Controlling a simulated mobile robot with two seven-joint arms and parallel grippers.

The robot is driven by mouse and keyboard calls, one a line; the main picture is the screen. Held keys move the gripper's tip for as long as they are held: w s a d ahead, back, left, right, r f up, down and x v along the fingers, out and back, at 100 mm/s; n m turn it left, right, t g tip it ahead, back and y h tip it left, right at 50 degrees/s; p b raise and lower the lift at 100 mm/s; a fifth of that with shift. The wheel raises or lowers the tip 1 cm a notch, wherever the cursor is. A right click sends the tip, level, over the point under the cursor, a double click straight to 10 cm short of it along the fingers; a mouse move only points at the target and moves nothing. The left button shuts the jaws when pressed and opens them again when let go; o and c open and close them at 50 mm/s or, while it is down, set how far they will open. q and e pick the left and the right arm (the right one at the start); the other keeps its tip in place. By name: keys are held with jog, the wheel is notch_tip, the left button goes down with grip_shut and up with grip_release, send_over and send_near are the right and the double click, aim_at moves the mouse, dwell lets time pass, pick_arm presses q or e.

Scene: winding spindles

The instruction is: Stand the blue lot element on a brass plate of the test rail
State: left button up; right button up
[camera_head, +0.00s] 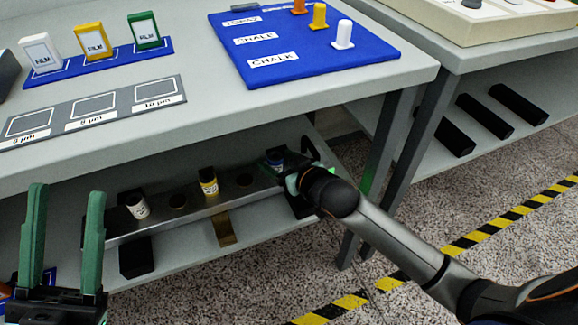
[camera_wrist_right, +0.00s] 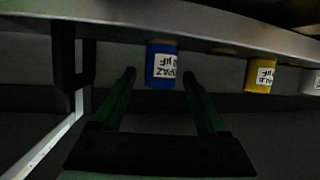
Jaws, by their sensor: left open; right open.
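The blue element (camera_wrist_right: 161,66), with a partly readable white label ending in "PAZ", stands at the rail under the bench in the right wrist view. My right gripper (camera_wrist_right: 158,80) is open, its green fingers on either side of the blue element; contact cannot be told. In the head view the right gripper (camera_head: 291,176) mostly hides the blue element (camera_head: 276,157). The metal rail (camera_head: 165,222) also carries a yellow element (camera_head: 208,182) and a white element (camera_head: 136,205), with dark round spots between. My left gripper (camera_head: 66,195) is open and empty, left of the rail. No brass plate is clearly identifiable.
Above the rail is the grey bench top (camera_head: 190,122), with a blue board (camera_head: 300,75) of small pegs, a blue strip (camera_head: 100,66) of film boxes and a grey marked mat (camera_head: 95,112). A brass-coloured piece (camera_head: 223,227) is below the rail. A bench leg (camera_head: 375,165) stands right.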

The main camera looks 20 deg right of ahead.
pick_arm(q)
jog(key=r+p, duration=0.1)
jog(key=r, duration=0.1)
jog(key=r+p, duration=0.2)
jog(key=shift+s+a+m+p, duration=0.1)
jog(key=shift+a+m+p, duration=0.1)
jog(key=shift+m+p, duration=0.15)
pick_arm(e)
jog(key=v, duration=1.2)
pick_arm(q)
jog(key=shift+f, duration=0.1)
